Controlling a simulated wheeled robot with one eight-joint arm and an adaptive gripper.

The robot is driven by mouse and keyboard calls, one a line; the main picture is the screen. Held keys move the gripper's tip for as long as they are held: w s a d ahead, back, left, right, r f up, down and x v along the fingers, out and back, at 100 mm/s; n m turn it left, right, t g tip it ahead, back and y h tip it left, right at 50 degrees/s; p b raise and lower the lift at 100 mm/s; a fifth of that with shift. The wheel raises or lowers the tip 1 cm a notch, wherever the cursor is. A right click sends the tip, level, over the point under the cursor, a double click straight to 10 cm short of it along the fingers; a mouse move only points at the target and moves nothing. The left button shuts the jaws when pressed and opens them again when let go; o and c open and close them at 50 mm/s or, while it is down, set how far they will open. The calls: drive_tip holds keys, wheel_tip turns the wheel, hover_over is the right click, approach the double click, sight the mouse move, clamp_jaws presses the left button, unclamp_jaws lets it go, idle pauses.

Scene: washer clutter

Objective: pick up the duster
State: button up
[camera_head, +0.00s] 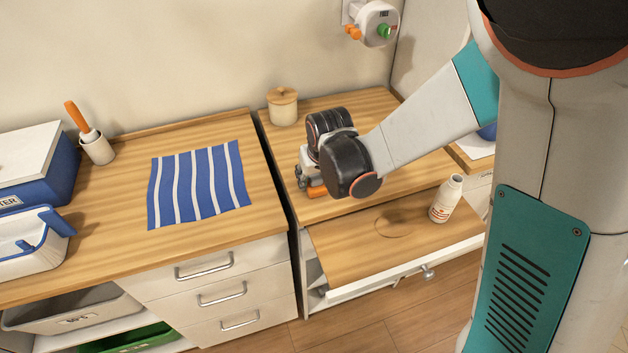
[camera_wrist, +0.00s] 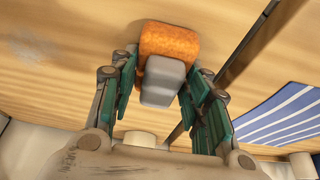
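The duster (camera_wrist: 166,62), an orange textured block with a grey grip on it, lies on the wooden counter in the wrist view. In the head view only its orange edge (camera_head: 317,191) shows, low under my gripper. My gripper (camera_wrist: 160,82) is over it, with one green-padded finger on each side of the grey grip. The fingers are apart, and a narrow gap shows at the left finger; contact at the right one is unclear. In the head view my gripper (camera_head: 309,178) points down at the counter, and my wrist hides most of the duster.
A white bottle (camera_head: 446,198) stands on the pulled-out board (camera_head: 350,250) in front. A blue striped cloth (camera_head: 198,184) lies on the left counter, near a cup (camera_head: 97,149) holding an orange-handled tool. A gap separates the counters.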

drive_tip(key=shift+r, duration=0.15)
wheel_tip(320, 180, up, 20)
drive_tip(key=p, duration=1.4)
drive_tip(key=shift+f, duration=0.2)
